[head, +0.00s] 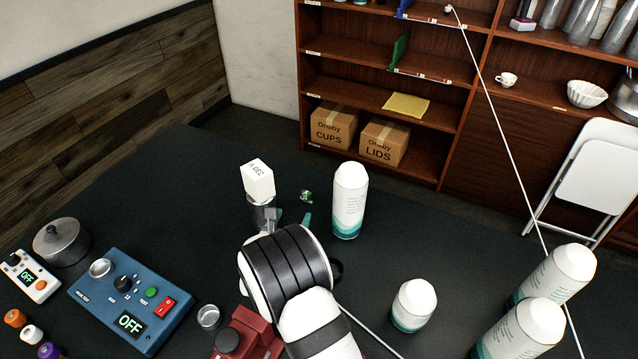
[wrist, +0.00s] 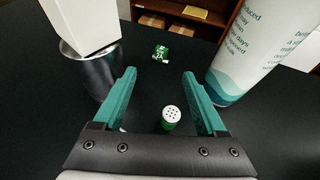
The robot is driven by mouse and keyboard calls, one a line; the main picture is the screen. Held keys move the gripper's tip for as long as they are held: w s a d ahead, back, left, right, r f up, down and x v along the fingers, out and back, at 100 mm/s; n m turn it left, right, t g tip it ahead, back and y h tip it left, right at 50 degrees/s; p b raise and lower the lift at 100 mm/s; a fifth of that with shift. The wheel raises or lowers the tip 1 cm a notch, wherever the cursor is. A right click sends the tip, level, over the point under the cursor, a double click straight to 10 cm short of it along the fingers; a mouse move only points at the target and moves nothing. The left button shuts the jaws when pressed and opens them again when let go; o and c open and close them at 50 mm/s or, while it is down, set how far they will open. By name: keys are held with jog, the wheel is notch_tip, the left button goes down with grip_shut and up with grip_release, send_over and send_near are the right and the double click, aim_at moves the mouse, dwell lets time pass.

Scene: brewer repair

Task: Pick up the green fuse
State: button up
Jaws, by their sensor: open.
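A small green piece with white marking (wrist: 160,52), which looks like the green fuse, lies on the dark table just beyond my gripper's fingertips. It also shows in the head view (head: 306,196). A second green item, a small cylinder with a white dotted top (wrist: 170,116), shows between the fingers in the wrist view. I cannot tell for sure which of the two is the fuse. My gripper (wrist: 159,74) has its teal fingers apart, with nothing clamped. In the head view, my gripper (head: 290,217) is partly hidden by my own arm.
A metal cup (wrist: 95,70) holding a white box (head: 258,181) stands close on the left. A tall white and teal bottle (head: 349,200) stands close on the right. A blue tester (head: 130,300) reading OFF and a red device (head: 248,335) sit nearer. More bottles stand right.

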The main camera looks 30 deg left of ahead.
aim_at(306, 195)
jog(key=x, duration=1.5)
jog(key=shift+w+f, duration=0.15)
jog(key=shift+w, duration=0.25)
grip_shut()
